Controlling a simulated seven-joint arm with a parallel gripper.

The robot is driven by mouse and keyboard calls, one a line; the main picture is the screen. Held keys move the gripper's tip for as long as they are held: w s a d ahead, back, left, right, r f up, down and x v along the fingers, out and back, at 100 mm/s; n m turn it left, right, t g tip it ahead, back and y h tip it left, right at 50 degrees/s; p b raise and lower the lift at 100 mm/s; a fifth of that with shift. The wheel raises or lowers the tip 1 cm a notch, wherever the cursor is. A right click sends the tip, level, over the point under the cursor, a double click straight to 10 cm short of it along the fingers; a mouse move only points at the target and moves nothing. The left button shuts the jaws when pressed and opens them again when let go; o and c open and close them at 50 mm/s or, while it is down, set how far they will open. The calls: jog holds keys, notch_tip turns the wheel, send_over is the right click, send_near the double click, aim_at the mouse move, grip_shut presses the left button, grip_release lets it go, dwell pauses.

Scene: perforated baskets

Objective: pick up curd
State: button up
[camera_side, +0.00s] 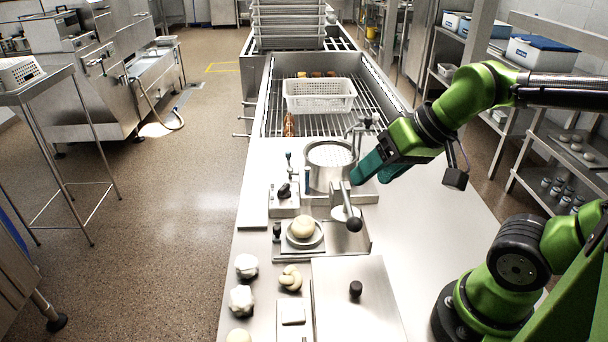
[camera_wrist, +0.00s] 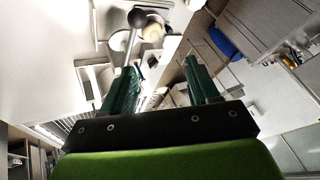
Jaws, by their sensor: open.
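A pale round ball (camera_side: 303,228), which looks like curd, sits on a small round plate on the steel counter. It also shows near the top of the wrist view (camera_wrist: 153,31). Two rough white lumps (camera_side: 246,266) (camera_side: 240,299), a knotted pale piece (camera_side: 290,278) and a small white block (camera_side: 293,313) lie nearer the front; I cannot tell whether any of these is the curd meant. My gripper (camera_side: 364,170) is above the counter, right of the metal pot and up and right of the ball. Its teal fingers (camera_wrist: 160,82) are apart with nothing held between them.
A flat lid with a black knob (camera_side: 356,290) lies in front. A white perforated basket (camera_side: 320,105) rests on the grate behind. The counter's right side is clear.

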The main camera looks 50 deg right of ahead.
jog(key=w+f+n+g, duration=0.3)
jog(key=w+n, duration=0.4)
jog(key=n, duration=0.1)
jog(key=n+g+h, duration=0.1)
jog(key=n+h, duration=0.1)
jog(key=n, duration=1.4)
send_over(305, 220)
jog(key=s, duration=0.1)
jog(key=s+x, duration=0.1)
jog(key=x, duration=0.6)
jog(key=s+x, duration=0.1)
jog(key=x, duration=0.3)
jog(key=shift+s+d+f, duration=0.2)
jog(key=shift+s+f, duration=0.1)
jog(key=shift+f, duration=0.25)
jog(key=shift+a+x, duration=0.15)
jog(key=shift+x, duration=1.2)
jog(key=shift+a+x, duration=0.15)
jog(key=shift+x, duration=1.2)
jog(key=shift+c, duration=0.2)
